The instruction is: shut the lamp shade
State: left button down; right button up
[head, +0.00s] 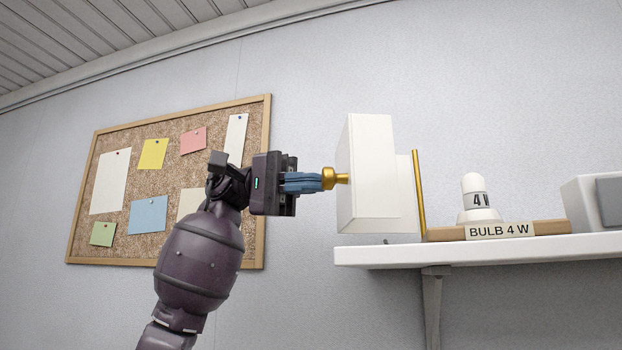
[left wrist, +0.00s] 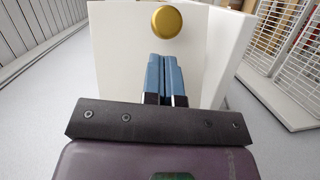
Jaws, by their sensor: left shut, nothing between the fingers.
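The lamp shade (head: 368,205) is a white box-like cover with a gold knob (head: 335,178) on its left face. In the left wrist view the shade (left wrist: 120,60) fills the middle, with the knob (left wrist: 168,21) just beyond the fingertips (left wrist: 165,58).
The bulb stands on a wooden base (head: 550,228) labelled "BULB 4 W" on a white wall shelf (head: 480,248). A white and grey box (head: 590,203) is at the shelf's right. A cork board (head: 150,215) with pinned notes hangs behind my left arm.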

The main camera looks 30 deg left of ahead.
pick_arm(q)
jog(key=shift+s+d+f, duration=0.15)
jog(key=shift+s+d, duration=0.4)
jog(key=shift+d, duration=0.1)
pick_arm(e)
jog(key=shift+f, duration=0.1)
